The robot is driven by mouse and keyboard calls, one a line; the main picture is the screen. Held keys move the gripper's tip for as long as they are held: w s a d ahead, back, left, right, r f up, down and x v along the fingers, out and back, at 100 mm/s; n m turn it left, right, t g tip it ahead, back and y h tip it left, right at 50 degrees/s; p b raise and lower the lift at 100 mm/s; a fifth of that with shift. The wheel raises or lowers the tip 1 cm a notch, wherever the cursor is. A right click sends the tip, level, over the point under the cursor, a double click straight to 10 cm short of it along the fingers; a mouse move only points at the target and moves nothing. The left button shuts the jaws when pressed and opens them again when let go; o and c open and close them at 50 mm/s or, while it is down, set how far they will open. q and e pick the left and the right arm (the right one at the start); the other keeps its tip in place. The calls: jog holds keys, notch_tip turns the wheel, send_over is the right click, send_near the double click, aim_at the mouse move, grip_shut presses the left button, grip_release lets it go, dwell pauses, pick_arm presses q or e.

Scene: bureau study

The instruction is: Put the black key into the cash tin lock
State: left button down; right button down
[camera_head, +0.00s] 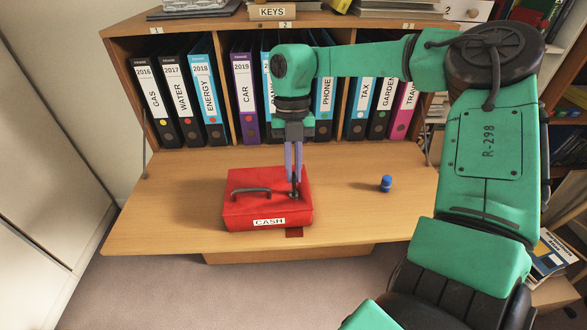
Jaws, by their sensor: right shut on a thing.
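The red cash tin (268,209) sits on the fold-down desk board, with a dark handle (250,190) on its lid and a CASH label on its front. My right gripper (294,186) points straight down over the right part of the lid. Its purple fingers are shut on a small dark thing, apparently the black key (294,194), at the lid's surface. The lock is hidden under the fingertips, and I cannot tell whether the key is inside it. My left gripper is not in view.
A small blue object (386,183) stands on the wooden desk board (180,205) to the right of the tin. Labelled binders (205,92) fill the shelf behind. The board left of the tin is clear.

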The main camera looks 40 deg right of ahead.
jog(key=shift+w+b+x, duration=0.2)
jog(key=shift+b+x, duration=0.65)
jog(key=shift+x, duration=0.25)
dwell(0.5)
jog(key=shift+d+f, duration=0.1)
jog(key=shift+d, duration=0.05)
jog(key=c, duration=1)
grip_release()
jog(key=shift+o, duration=0.3)
jog(key=o, duration=0.5)
jog(key=p+v, duration=0.6)
jog(key=v, duration=0.2)
